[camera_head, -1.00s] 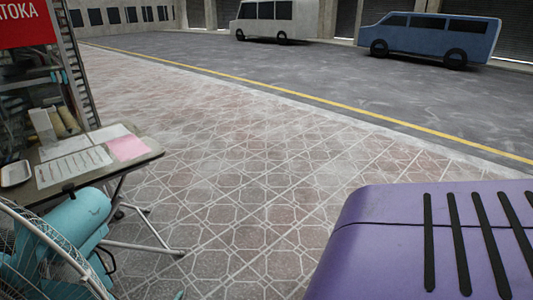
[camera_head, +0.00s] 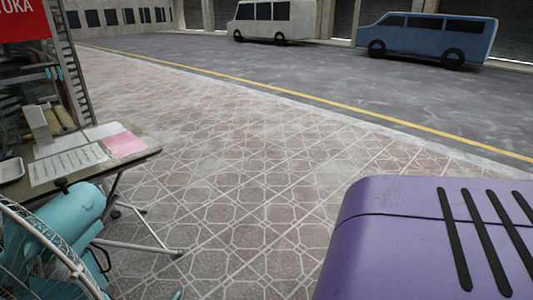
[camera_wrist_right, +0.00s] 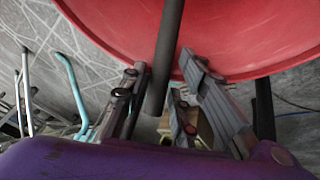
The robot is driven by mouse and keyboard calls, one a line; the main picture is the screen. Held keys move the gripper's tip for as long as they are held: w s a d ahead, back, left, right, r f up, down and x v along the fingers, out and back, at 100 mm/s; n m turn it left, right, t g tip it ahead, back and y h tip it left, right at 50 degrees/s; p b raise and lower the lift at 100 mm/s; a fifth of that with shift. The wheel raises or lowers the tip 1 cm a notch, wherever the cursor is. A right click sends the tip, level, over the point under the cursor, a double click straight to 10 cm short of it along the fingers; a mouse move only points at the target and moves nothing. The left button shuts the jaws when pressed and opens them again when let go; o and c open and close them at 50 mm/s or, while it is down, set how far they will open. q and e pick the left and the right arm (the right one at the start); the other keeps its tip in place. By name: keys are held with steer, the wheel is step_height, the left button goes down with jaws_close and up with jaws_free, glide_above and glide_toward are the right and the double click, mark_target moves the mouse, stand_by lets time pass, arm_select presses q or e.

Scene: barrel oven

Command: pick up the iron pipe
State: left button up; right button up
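A dark, slim pipe (camera_wrist_right: 168,45), which looks like the iron pipe, runs down from the top edge in the right wrist view, in front of a red round surface. My right gripper (camera_wrist_right: 162,72) has its fingers apart, one on each side of the pipe's lower part. The pipe lies closer to the left finger in the picture; contact is not clear. The pipe's upper end is out of view. My left gripper is not in view, and the head view shows neither gripper nor pipe.
The large red round surface (camera_wrist_right: 245,35) lies close behind the right fingers. In the head view, a table (camera_head: 140,158) with papers and a teal fan (camera_head: 68,218) stand at the left. The tiled pavement (camera_head: 230,190) is clear. Two vans are far off.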

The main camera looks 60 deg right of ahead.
jaws_close()
